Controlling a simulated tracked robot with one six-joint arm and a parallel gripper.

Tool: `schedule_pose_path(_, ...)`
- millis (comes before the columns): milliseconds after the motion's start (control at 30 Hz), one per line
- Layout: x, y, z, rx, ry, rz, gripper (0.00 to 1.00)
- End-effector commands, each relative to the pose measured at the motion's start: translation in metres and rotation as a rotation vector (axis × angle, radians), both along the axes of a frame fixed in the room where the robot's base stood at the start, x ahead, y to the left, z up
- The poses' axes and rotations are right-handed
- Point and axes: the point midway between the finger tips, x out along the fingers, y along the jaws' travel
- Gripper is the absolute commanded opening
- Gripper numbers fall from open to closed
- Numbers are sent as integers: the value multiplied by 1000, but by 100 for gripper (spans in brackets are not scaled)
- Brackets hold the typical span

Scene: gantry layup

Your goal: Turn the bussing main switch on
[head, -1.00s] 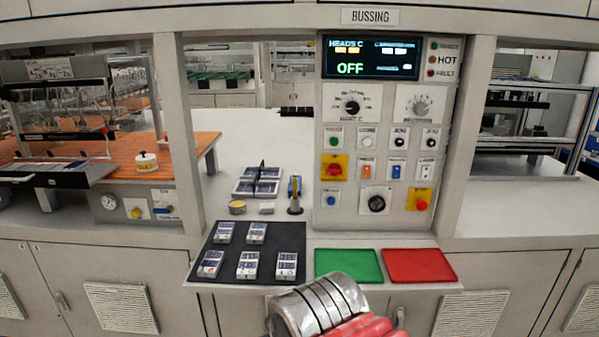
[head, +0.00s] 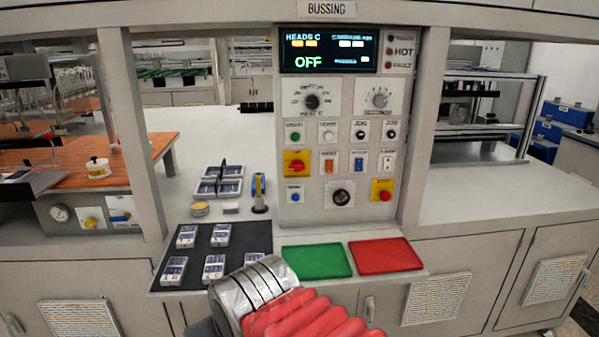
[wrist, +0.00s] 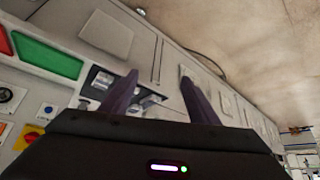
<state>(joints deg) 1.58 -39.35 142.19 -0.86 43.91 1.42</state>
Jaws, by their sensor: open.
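The bussing panel (head: 340,213) stands under the BUSSING sign (head: 327,9). Its display (head: 328,51) reads OFF in green. A red rotary switch on a yellow plate (head: 296,163), which looks like the main switch, sits at the panel's left side. Its handle looks roughly level, but its label is too small to read. The same yellow-plated switch shows at the lower left of the wrist view (wrist: 28,138). My gripper (wrist: 157,88) is open, with nothing between its dark fingers, and is well apart from the switch. The head view does not show the fingers.
A red push button on yellow (head: 382,190) sits at the panel's lower right. Small buttons, rockers and knobs surround the switch. A green tray (head: 317,260) and a red tray (head: 381,253) lie before the panel. A dark mat (head: 246,237) with several cells lies left of them.

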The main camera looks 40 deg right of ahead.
Motion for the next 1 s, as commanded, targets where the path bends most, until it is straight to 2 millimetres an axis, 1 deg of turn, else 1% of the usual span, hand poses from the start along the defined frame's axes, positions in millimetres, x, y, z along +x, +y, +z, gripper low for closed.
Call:
schedule_pose_path(100, 37, -23, 5, -8, -82, -59, 61)
schedule_pose_path(167, 57, -37, 10, -15, -134, -91, 61)
schedule_pose_path(200, 70, -48, 13, -20, -169, -112, 61)
schedule_pose_path(267, 88, -64, 17, -30, -222, -143, 61)
schedule_pose_path(300, 100, -75, 20, -37, -257, -164, 61)
schedule_pose_path(367, 117, -93, 26, -48, -310, -193, 61)
schedule_pose_path(400, 127, -105, 28, -57, -345, -212, 61)
schedule_pose_path(467, 141, -124, 33, -72, -396, -241, 61)
schedule_pose_path(500, 150, -137, 36, -81, -431, -260, 61)
schedule_pose_path(567, 162, -156, 41, -94, -484, -285, 61)
schedule_pose_path(600, 168, -171, 43, -108, -518, -305, 61)
schedule_pose_path(733, 185, -218, 52, -154, -627, -369, 61)
schedule_pose_path(833, 194, -253, 58, -191, -711, -408, 61)
schedule_pose_path(900, 197, -278, 63, -219, -770, -436, 61)
schedule_pose_path(1000, 198, -309, 68, -259, -846, -468, 61)
